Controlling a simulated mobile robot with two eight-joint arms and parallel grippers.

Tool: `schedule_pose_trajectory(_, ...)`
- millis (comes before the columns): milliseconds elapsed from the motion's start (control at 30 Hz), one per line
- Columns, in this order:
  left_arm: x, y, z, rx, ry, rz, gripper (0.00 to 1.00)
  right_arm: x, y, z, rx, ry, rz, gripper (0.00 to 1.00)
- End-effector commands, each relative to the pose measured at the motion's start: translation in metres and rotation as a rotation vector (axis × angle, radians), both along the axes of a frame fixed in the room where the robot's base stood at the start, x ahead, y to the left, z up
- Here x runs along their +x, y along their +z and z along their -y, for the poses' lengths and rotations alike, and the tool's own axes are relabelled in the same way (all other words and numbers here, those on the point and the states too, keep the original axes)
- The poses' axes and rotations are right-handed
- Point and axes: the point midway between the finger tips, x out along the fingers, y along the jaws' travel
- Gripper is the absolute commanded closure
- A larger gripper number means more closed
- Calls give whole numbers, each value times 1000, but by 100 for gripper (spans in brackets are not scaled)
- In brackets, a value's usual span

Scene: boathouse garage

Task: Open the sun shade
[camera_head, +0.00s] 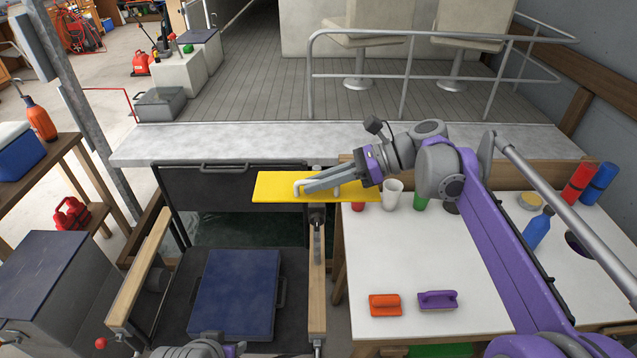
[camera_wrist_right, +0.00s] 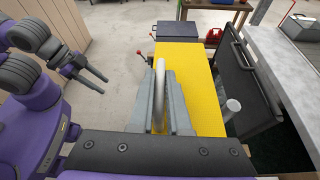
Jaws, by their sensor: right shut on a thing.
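A flat yellow panel (camera_head: 275,187), which looks like the sun shade, sits level in front of the pale ledge, with a light bar handle (camera_head: 299,184) on it. In the right wrist view the yellow panel (camera_wrist_right: 203,90) runs away under my gripper. My right gripper (camera_head: 305,187) is shut on the handle; the wrist view shows the handle (camera_wrist_right: 160,72) between the fingers (camera_wrist_right: 160,95). My left gripper (camera_wrist_right: 98,88) shows at the upper left of the wrist view, empty with its fingers apart.
A white table (camera_head: 400,260) at right carries an orange brush (camera_head: 384,304), a purple brush (camera_head: 438,300), cups and bottles. A dark panel with a handle (camera_head: 205,190) stands left of the yellow one. A blue pad (camera_head: 235,290) lies below. A metal railing (camera_head: 310,80) stands behind.

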Motion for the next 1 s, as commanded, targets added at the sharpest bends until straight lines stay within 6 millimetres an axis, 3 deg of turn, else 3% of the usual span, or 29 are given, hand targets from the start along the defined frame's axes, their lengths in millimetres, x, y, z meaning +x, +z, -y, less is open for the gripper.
schedule_pose_trajectory(33, 0, 0, 0, 0, 0, 0, 50, 0, 1, 0, 2, 0, 2, 100)
schedule_pose_trajectory(67, 0, 0, 0, 0, 0, 0, 50, 0, 1, 0, 2, 0, 2, 82)
schedule_pose_trajectory(200, 0, 0, 0, 0, 0, 0, 50, 0, 0, 0, 2, 0, 2, 56)
schedule_pose_trajectory(567, 0, -1, 0, 0, 0, 0, 50, 1, 1, 4, 1, -2, 1, 55)
schedule_pose_trajectory(667, -1, -2, 0, 0, 0, -2, 50, 1, 5, 14, 1, -2, 0, 55)
schedule_pose_trajectory(1000, -3, -6, 0, 0, 0, -5, 50, 4, 31, 76, 1, -4, 1, 55)
